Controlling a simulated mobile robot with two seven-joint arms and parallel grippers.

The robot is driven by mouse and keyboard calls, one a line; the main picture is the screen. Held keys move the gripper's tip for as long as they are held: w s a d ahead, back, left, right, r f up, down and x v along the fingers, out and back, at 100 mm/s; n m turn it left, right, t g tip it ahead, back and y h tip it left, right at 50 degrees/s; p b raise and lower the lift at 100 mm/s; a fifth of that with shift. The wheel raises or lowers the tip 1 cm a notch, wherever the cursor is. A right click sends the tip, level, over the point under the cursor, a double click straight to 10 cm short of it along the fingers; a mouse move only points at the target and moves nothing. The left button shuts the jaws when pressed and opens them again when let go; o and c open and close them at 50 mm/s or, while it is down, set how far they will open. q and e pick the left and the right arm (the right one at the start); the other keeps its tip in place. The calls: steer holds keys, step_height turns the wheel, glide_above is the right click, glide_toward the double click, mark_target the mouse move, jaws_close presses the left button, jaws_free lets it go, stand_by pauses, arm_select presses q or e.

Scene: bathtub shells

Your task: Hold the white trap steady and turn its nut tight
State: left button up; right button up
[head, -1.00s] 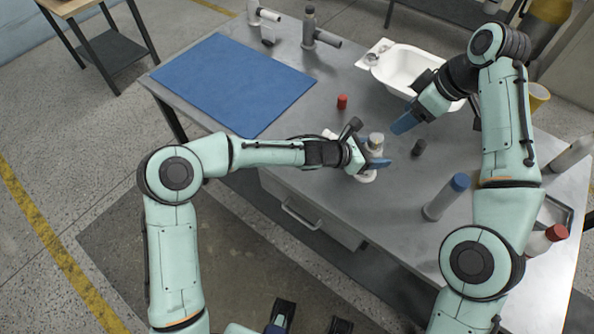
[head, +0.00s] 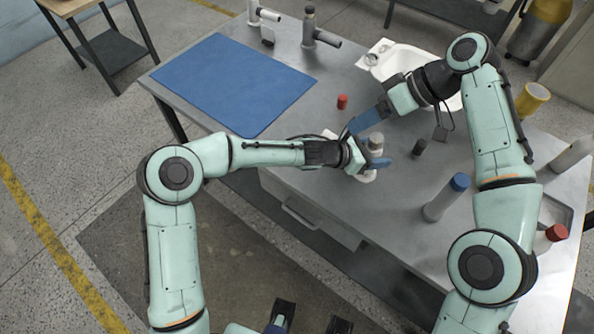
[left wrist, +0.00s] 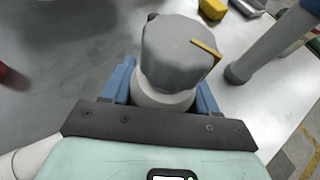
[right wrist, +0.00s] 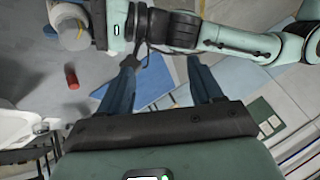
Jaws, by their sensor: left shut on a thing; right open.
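The white trap (head: 367,177) stands upright near the table's front edge with its grey nut (head: 376,141) on top. In the left wrist view the nut (left wrist: 180,55) is faceted with a yellow stripe, above the white body (left wrist: 165,98). My left gripper (head: 373,162) is shut on the trap's body, below the nut. My right gripper (head: 360,122) is open and empty, just behind and left of the nut in the head view, apart from it. In the right wrist view the trap (right wrist: 72,30) is at the upper left, outside the open fingers (right wrist: 160,68).
A red cap (head: 342,102) and a small dark grey piece (head: 419,147) stand near the trap. A blue-capped grey tube (head: 445,198) is to the right. A white tub (head: 400,58) is behind my right arm. The blue mat (head: 235,80) is bare.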

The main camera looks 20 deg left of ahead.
steer(key=s+a+f+m+g+y, duration=0.1)
steer(key=s+a+m+y, duration=0.3)
steer(key=s+m, duration=0.3)
steer(key=s+a+f+m+g+y, duration=0.1)
steer(key=s+a+m+y, duration=0.3)
steer(key=s+m, duration=0.4)
steer(key=a+m+g, duration=0.1)
steer(key=m, duration=0.2)
steer(key=shift+s+a+f+m+g, duration=0.2)
steer(key=shift+s+a+m+g, duration=0.1)
steer(key=shift+a, duration=0.05)
steer(key=n+t+h, duration=0.8)
steer(key=n+h, duration=0.4)
steer(key=n, duration=0.5)
glide_toward(377, 137)
steer(key=x, duration=0.8)
steer(key=shift+a+f, duration=0.1)
steer(key=shift+f, duration=0.1)
